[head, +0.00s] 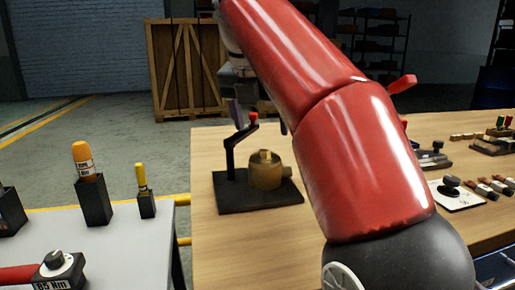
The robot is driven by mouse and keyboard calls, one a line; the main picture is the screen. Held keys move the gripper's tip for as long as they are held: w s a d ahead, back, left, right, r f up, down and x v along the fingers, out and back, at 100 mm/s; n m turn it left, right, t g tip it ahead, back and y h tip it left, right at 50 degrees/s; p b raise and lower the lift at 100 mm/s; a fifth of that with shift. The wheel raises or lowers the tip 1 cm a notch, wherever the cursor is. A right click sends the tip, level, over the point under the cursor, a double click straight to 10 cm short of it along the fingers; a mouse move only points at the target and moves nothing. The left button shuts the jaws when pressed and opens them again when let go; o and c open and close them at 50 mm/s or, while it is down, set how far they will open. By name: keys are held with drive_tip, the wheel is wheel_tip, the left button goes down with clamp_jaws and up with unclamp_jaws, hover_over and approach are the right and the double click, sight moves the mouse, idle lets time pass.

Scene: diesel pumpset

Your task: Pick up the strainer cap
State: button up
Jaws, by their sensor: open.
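A brass-coloured round body (266,174) with a small raised top (264,155) stands on a black base plate (232,204) on the wooden table. The top looks like the strainer cap, but I cannot tell where cap and body part. My gripper (259,118) is above the fixture, pointing down, with its fingers apart and nothing seen between them. It is partly hidden behind my red arm. A gap shows between the fingers and the brass top.
A black bent post with a red tip (253,116) rises from the same base, close to my gripper. A grey bench (130,245) with tool holders is at left. Small parts and a white card (456,195) lie at right. A wooden crate (186,65) stands behind.

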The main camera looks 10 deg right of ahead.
sight(265, 151)
drive_tip(key=shift+w+f, duration=0.25)
drive_tip(key=shift+w, duration=0.05)
drive_tip(key=shift+x, duration=3.6)
drive_tip(key=shift+c, duration=0.2)
drive_tip(key=c, duration=0.9)
drive_tip(key=shift+r, duration=0.1)
wheel_tip(265, 151, up, 10)
